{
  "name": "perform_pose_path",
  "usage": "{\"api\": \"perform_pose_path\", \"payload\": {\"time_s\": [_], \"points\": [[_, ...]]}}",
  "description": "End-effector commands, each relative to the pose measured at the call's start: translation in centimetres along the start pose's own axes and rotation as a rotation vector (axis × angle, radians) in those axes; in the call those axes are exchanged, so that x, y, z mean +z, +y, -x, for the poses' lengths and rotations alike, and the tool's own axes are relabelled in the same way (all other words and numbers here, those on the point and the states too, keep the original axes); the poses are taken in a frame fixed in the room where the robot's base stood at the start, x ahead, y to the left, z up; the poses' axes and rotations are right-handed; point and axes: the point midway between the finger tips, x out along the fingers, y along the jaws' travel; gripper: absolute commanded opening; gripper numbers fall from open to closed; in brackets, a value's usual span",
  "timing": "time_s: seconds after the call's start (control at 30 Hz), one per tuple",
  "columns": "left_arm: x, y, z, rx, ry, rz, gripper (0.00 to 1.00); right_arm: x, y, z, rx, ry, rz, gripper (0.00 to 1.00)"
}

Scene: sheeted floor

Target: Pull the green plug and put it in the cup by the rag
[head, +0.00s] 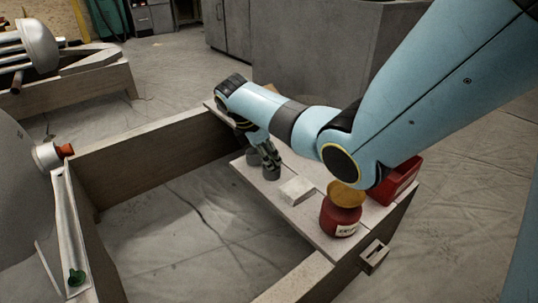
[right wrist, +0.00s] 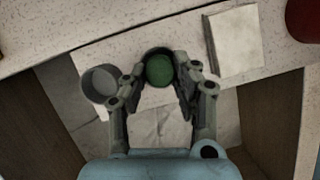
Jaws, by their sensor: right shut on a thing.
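My right gripper (head: 268,158) is over a grey cup (head: 272,173) on the pale board, and its fingers reach down to the rim. In the right wrist view, the gripper (right wrist: 160,85) is shut on a round green plug (right wrist: 159,69), which lies within a dark rim. How deep it sits is hard to tell. A second grey cup (right wrist: 99,84) stands to the left, empty-looking. The folded whitish rag (head: 297,190) lies beside the near cup, and also shows in the right wrist view (right wrist: 236,42). My left gripper is out of view.
A red jar with an orange-yellow lid (head: 341,214) and a red bin (head: 397,180) stand to the right on the board. Another green piece (head: 76,277) sits on the left ledge. A red-ended fitting (head: 62,151) is at left. Bare sheeting (head: 190,240) lies inside the wooden frame.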

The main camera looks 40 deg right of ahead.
Motion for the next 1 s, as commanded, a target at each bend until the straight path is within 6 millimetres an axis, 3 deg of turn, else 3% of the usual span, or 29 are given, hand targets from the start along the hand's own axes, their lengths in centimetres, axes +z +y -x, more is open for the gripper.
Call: {"api": "perform_pose_path", "payload": {"time_s": [0.57,0.6,0.7,0.8,1.0], "points": [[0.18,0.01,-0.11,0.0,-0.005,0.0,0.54,-0.21,-0.01,-0.53,-0.001,-0.001,0.0,0.0],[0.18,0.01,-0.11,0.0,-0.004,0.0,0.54,-0.21,0.0,-0.53,-0.001,0.0,0.0,0.3],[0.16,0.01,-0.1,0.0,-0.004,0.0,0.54,-0.21,0.0,-0.51,0.0,0.0,0.0,0.43],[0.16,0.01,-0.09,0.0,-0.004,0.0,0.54,-0.21,0.0,-0.51,0.0,0.0,0.0,0.54],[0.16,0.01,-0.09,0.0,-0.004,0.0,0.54,-0.21,-0.01,-0.51,0.0,0.0,0.0,0.54]]}}
